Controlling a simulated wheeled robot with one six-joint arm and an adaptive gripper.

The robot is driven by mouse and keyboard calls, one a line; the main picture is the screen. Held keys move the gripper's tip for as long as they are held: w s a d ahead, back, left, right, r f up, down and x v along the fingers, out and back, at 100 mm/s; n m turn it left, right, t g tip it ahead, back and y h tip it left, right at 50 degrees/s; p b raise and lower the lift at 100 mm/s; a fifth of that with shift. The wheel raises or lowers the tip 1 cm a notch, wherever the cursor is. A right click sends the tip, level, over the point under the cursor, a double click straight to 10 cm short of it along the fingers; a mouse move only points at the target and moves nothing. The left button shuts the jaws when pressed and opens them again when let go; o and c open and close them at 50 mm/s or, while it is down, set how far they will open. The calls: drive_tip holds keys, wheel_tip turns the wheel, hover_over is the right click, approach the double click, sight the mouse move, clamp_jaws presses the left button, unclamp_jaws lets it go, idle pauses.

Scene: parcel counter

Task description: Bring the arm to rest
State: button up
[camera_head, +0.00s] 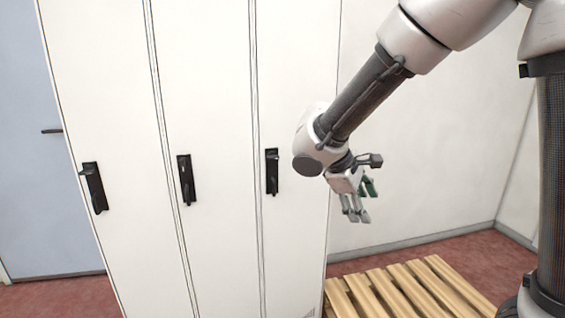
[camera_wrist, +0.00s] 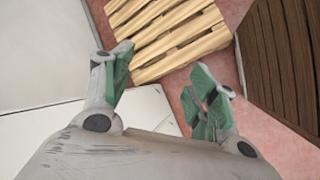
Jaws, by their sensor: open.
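My gripper (camera_head: 360,203) hangs at the end of my arm, in front of the right edge of the white lockers in the head view. Its fingers point downward. In the wrist view my gripper (camera_wrist: 158,85) shows its green-padded fingers spread apart, with nothing between them. It is open and empty, above the floor near the wooden pallet (camera_head: 408,290).
White lockers (camera_head: 205,100) with black handles stand at left and middle. A blue-grey door (camera_head: 40,180) is at far left. The pallet (camera_wrist: 165,35) lies on the reddish floor (camera_head: 475,262) by the wall. A brown slatted surface (camera_wrist: 285,50) shows at right in the wrist view.

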drive_tip(key=s+d+r+m+y, duration=0.3)
drive_tip(key=s+d+r+m, duration=0.1)
drive_tip(key=s+d, duration=0.4)
drive_tip(key=s+d+r+m+t+y, duration=0.1)
drive_tip(key=s+d+r+m+y, duration=0.2)
drive_tip(key=s+d+m, duration=0.4)
drive_tip(key=s+d+r, duration=0.1)
drive_tip(key=s+d, duration=0.1)
drive_tip(key=s, duration=0.3)
drive_tip(key=shift+t, duration=0.3)
drive_tip(key=shift+d, duration=0.1)
